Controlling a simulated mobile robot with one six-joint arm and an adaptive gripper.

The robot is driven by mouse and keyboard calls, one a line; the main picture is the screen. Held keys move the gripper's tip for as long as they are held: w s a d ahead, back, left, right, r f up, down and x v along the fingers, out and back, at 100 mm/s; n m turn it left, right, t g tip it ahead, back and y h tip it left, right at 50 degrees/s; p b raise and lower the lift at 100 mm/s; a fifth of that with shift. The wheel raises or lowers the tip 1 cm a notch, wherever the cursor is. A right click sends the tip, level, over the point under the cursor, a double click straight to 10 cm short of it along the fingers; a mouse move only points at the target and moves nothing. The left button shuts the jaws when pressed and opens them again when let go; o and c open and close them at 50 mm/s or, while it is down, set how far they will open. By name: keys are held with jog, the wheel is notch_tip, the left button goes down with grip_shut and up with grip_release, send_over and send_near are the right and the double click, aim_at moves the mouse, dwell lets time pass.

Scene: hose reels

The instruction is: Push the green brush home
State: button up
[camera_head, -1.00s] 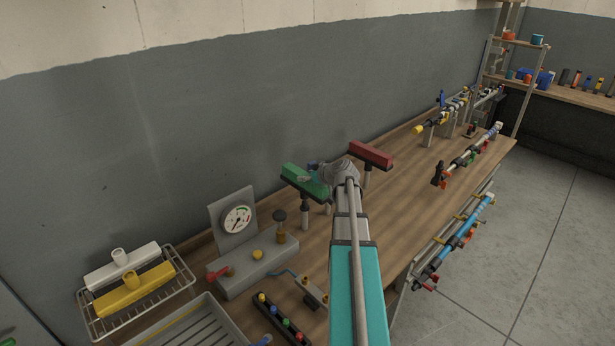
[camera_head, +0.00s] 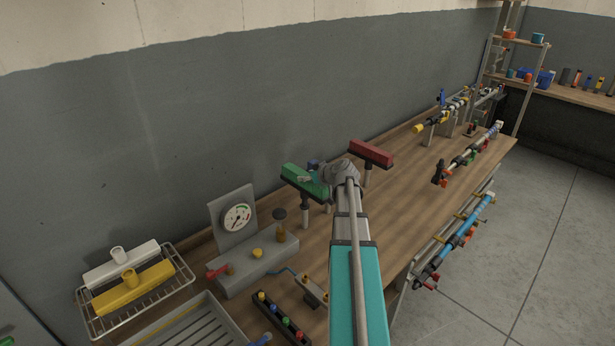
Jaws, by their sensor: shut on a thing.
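The green brush (camera_head: 304,180) has a green top and dark underside. My gripper (camera_head: 320,178) is at the right end of the brush, and my wrist hides that end and part of the fingers. The gripper is shut on the green brush, though the contact itself is mostly hidden. I cannot tell from this view how fully the brush is seated on its post.
A red brush (camera_head: 371,153) stands on a post just right of my wrist. A gauge block (camera_head: 238,218) is at left. A wire rack (camera_head: 186,275) holds white and yellow brush heads. Pipe assemblies (camera_head: 468,154) line the right side. The bench middle (camera_head: 400,205) is clear.

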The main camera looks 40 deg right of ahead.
jog(key=shift+f+b, duration=1.85)
jog(key=shift+f, duration=0.1)
jog(key=o, duration=1.4)
jog(key=shift+r, duration=0.15)
